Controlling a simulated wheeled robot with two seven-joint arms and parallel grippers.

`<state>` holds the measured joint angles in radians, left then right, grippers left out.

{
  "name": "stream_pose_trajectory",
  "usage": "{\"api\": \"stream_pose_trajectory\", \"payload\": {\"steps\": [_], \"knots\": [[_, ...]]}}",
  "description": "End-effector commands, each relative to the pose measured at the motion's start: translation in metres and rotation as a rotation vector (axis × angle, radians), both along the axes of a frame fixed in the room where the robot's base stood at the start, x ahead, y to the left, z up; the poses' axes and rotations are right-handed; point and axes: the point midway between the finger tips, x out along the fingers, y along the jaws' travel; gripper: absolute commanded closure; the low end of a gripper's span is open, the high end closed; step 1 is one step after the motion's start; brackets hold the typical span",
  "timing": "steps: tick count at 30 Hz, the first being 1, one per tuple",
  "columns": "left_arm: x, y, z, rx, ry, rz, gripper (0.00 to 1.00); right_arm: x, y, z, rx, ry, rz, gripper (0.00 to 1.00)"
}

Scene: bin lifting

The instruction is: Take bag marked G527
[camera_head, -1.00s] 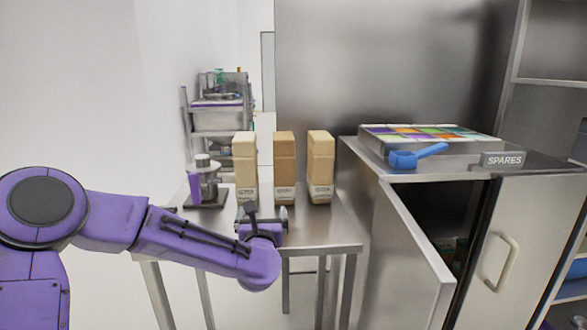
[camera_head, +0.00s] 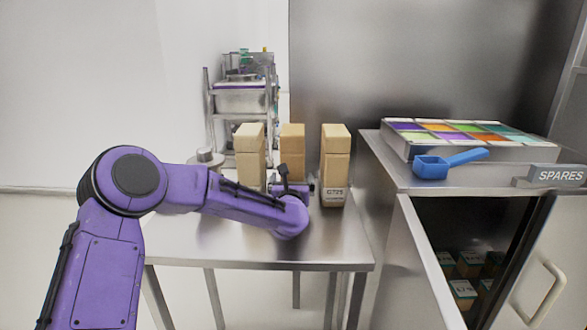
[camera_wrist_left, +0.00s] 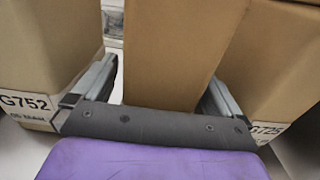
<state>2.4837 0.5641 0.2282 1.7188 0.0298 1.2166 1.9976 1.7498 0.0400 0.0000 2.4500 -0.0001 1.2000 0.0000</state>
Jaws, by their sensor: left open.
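Three tall tan paper bags stand upright in a row on a steel table. The middle bag (camera_head: 292,140) has its label hidden behind my left gripper (camera_head: 296,188). In the left wrist view my left gripper (camera_wrist_left: 165,78) is open, with one finger on each side of the middle bag (camera_wrist_left: 168,50). I cannot tell whether the fingers touch it. The left bag (camera_head: 249,145) shows a G752 label in the left wrist view (camera_wrist_left: 45,45). The right bag (camera_head: 335,150) is marked G725; it also shows in the left wrist view (camera_wrist_left: 275,70). No G527 mark is readable. My right gripper is out of view.
The steel table (camera_head: 220,245) is bare at its front. At the right stands a cabinet (camera_head: 375,165) with a SPARES sign (camera_head: 560,175), an open door and boxes inside. A blue scoop (camera_head: 432,166) and a coloured tray lie on top. A trolley (camera_head: 240,100) stands behind.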

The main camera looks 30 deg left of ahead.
Motion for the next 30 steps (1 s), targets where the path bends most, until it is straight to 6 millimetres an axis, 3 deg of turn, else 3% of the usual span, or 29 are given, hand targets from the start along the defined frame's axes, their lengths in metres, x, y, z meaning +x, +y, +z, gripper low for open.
{"api": "stream_pose_trajectory", "payload": {"steps": [4, 11, 15, 17, 25, 30], "knots": [[0.016, 0.009, 0.000, 0.002, 0.001, -0.001, 0.00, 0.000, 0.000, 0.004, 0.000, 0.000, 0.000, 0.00], [0.018, 0.008, -0.001, 0.000, 0.001, -0.003, 0.03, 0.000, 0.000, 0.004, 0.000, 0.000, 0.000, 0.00], [0.018, 0.008, -0.001, 0.000, 0.001, -0.003, 0.49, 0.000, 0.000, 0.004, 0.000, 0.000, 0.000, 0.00], [0.018, 0.008, -0.001, 0.000, 0.001, -0.003, 0.64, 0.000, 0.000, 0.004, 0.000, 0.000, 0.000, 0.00], [0.019, 0.008, 0.006, 0.001, -0.007, -0.003, 0.63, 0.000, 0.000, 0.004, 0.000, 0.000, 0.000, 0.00], [0.018, 0.008, 0.034, -0.001, -0.011, -0.003, 0.63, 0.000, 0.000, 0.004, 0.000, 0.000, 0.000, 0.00]]}}
